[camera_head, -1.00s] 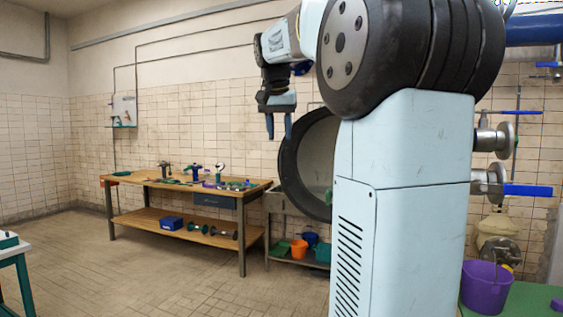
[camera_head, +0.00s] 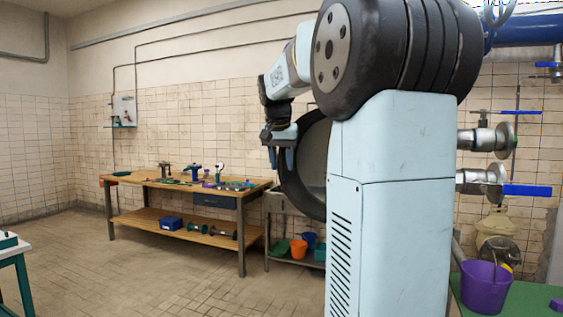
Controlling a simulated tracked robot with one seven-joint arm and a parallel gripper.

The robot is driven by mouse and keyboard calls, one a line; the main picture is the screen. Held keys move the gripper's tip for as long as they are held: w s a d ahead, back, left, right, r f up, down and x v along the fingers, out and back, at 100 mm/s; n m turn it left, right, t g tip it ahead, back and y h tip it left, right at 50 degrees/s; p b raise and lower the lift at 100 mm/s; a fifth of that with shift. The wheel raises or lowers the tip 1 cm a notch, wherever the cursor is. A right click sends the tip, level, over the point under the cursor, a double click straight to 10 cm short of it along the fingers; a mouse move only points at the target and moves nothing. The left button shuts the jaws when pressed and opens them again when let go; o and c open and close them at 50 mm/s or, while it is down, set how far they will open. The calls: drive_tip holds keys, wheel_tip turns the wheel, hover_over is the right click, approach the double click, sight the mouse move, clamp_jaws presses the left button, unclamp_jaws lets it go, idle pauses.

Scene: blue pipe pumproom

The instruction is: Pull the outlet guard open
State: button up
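My gripper (camera_head: 281,158) hangs left of my arm's big dark joint, fingers pointing down. I cannot make out for sure which thing is the outlet guard. A small pale wall panel (camera_head: 124,107) with a teal ledge is far left of my gripper, on the tiled wall.
A wooden workbench (camera_head: 225,187) with tools stands along the back wall. Small buckets, one orange (camera_head: 299,250), sit on a low shelf to its right. A purple bucket (camera_head: 485,287) and blue-handled valves (camera_head: 526,190) are at right. The floor at front left is mostly clear.

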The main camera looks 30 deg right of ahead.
clamp_jaws()
idle(0.5)
